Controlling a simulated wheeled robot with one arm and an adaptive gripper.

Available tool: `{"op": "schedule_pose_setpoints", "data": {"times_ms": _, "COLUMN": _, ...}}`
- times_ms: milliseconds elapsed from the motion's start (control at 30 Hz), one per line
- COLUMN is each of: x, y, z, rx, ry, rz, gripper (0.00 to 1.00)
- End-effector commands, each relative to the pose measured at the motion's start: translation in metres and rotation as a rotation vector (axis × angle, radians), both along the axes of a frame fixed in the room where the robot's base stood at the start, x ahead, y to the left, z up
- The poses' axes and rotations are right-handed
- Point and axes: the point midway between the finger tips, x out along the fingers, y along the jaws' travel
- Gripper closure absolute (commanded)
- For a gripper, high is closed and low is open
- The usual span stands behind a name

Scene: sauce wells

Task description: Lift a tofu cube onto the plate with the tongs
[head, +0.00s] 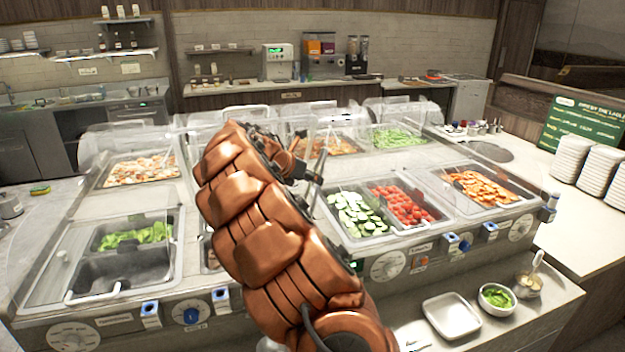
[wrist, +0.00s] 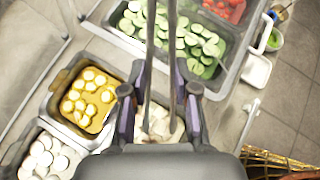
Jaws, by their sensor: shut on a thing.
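My gripper (wrist: 158,92) is shut on the tongs (wrist: 178,60), whose two long dark arms run up the wrist view. In the head view my gripper (head: 300,168) is mostly hidden behind my brown arm, with a thin part of the tongs (head: 318,165) beside it. Pale pieces that look like tofu cubes (wrist: 158,118) show below and between the tongs' arms in the wrist view. I cannot tell whether the tongs hold one. The white square plate (head: 452,316) lies empty on the front counter; it also shows in the wrist view (wrist: 257,70).
Cucumber slices (head: 358,213) and tomatoes (head: 403,205) fill a well right of my arm. A pan of yellow sauce with round slices (wrist: 84,100) sits left of the gripper. Clear guards (head: 405,110) line the bar.

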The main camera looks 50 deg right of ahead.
Motion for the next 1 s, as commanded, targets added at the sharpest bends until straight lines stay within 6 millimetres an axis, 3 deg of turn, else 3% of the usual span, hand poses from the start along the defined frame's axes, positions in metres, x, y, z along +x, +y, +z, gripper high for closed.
{"op": "schedule_pose_setpoints", "data": {"times_ms": 1000, "x": 0.002, "y": 0.0, "z": 0.082, "rx": -0.001, "ry": -0.003, "rz": 0.003, "gripper": 1.0}}
